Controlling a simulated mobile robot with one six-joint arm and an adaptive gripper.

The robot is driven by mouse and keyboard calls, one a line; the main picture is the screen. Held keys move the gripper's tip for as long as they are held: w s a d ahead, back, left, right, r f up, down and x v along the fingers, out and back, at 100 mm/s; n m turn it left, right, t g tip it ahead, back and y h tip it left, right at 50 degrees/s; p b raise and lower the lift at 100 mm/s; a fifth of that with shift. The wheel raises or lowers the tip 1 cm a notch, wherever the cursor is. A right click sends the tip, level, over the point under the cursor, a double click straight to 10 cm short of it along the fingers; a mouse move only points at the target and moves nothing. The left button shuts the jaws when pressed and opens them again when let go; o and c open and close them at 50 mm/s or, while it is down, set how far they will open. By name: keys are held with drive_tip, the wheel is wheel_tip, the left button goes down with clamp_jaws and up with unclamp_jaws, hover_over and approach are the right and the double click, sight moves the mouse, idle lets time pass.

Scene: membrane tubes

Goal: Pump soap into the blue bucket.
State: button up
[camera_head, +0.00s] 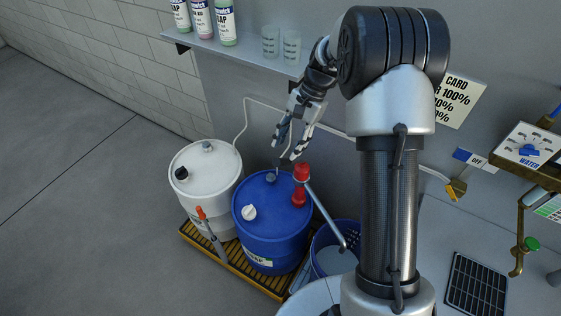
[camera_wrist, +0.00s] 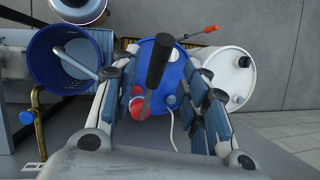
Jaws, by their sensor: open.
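The blue drum (camera_head: 268,228) stands left of centre in the head view; the wrist view shows its lid (camera_wrist: 178,72). A red hand pump (camera_head: 301,185) is on its lid. The pump's grey spout pipe (camera_head: 325,215) reaches over the blue bucket (camera_head: 318,246), also seen in the wrist view (camera_wrist: 50,82). The bucket's inside looks pale at the bottom. My gripper (camera_head: 287,150) is open above the drum, close to the pump. In the wrist view a black handle (camera_wrist: 157,60) on a grey rod stands between the spread fingers, over the red pump (camera_wrist: 138,105); contact is not visible.
A white drum (camera_head: 205,185) stands left of the blue one on a slatted yellow pallet (camera_head: 262,283). Soap bottles (camera_head: 201,18) and two cups (camera_head: 281,44) stand on a wall shelf. A white hose (camera_head: 330,131) runs along the wall. The left floor is clear.

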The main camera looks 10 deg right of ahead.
sight(281, 162)
drive_tip(key=x, duration=0.7)
drive_tip(key=shift+f, duration=0.1)
drive_tip(key=shift+c, duration=0.3)
clamp_jaws()
